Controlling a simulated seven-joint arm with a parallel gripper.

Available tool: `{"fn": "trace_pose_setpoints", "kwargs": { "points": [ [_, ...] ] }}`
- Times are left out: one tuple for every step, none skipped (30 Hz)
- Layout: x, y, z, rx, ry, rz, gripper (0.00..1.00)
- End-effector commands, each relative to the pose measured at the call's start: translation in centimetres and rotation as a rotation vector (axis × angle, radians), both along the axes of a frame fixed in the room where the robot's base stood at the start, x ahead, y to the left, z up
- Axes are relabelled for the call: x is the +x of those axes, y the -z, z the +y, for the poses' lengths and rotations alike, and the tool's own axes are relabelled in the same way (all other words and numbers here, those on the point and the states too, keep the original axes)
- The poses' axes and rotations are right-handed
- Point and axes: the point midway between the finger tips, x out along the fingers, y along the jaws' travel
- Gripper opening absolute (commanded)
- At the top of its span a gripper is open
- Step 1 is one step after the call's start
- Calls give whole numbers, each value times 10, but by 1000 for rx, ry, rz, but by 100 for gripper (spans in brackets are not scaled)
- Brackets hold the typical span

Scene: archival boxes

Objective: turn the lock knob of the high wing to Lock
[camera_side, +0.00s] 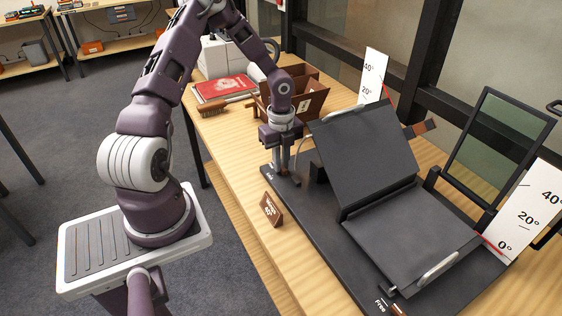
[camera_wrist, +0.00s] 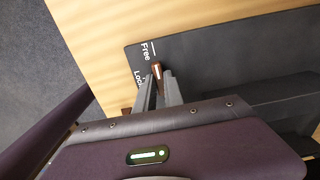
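The black cradle has a raised high wing (camera_side: 362,160) on the left and a flat low wing (camera_side: 412,230) on the right. The high wing's lock knob, a small brown bar with a white line (camera_wrist: 157,71), sits on the base plate beside the printed words Free (camera_wrist: 148,52) and Lock (camera_wrist: 138,80). Its line points roughly to the Free mark. My gripper (camera_side: 284,172) points down over this knob. In the wrist view its two fingertips (camera_wrist: 159,77) stand apart, one on each side of the knob. I cannot tell whether they touch it.
Another brown knob (camera_side: 397,309) lies by a Free label at the near end. Behind are brown boxes (camera_side: 303,100), a brush (camera_side: 226,107) and a red book (camera_side: 225,88). White angle scales (camera_side: 372,76) stand behind the wings.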

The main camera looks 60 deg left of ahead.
Motion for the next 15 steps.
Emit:
{"fn": "trace_pose_setpoints", "kwargs": {
  "points": [
    [0, 0, 0, 0, 0, 0, 0],
    [0, 0, 0, 0, 0, 0, 0],
    [0, 0, 0, 0, 0, 0, 0],
    [0, 0, 0, 0, 0, 0, 0],
    [0, 0, 0, 0, 0, 1, 0],
    [0, 0, 0, 0, 0, 1, 0],
    [0, 0, 0, 0, -1, 1, 0],
    [0, 0, 0, 0, -3, 1, 0],
    [0, 0, 0, 1, -7, 1, 0],
    [0, 0, 0, 1, -12, 1, 0],
    [0, 0, 0, 1, -18, 1, 0],
    [0, 0, 0, 1, -29, 1, 0],
    [0, -1, 0, 1, -39, 1, 0],
    [0, -1, 0, 1, -50, 1, 0],
    [0, -1, 0, 1, -69, 1, 0]
  ]
}}
